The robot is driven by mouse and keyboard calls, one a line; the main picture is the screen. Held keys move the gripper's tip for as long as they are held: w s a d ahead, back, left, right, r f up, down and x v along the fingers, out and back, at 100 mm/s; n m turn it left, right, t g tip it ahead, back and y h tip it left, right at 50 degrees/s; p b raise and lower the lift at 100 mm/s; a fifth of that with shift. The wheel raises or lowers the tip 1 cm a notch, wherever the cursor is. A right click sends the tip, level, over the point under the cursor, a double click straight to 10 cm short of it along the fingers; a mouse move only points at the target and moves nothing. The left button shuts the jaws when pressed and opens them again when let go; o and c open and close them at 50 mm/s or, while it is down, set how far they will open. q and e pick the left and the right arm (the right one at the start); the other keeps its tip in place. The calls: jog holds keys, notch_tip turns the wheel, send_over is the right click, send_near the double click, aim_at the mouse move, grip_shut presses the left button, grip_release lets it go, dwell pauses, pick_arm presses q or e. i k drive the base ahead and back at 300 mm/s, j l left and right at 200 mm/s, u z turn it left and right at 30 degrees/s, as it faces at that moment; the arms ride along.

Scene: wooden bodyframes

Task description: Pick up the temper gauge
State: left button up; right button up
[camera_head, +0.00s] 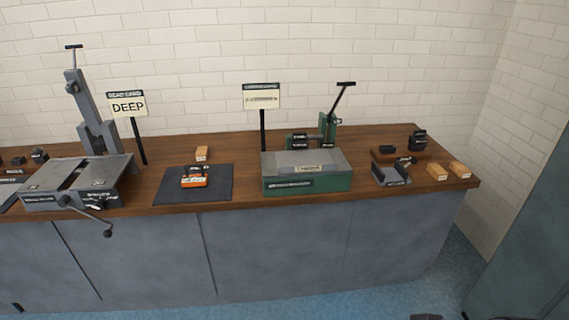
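A small orange and black device with a pale label (194,181) lies on a dark mat (220,193) left of the middle of the workbench. It may be the temper gauge, but its label is too small to read.
The wooden workbench (240,208) runs along a white brick wall. A green lever machine (310,183) stands right of the mat.

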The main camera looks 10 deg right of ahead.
aim_at(201, 180)
jog(key=i+j+z, duration=0.4)
jog(key=i+j, duration=0.15)
jog(key=i+j+z, duration=0.25)
jog(key=j, duration=0.15)
jog(key=i+j+z, duration=0.2)
jog(key=j, duration=0.25)
jog(key=i+j+z, duration=0.2)
jog(key=j, duration=0.2)
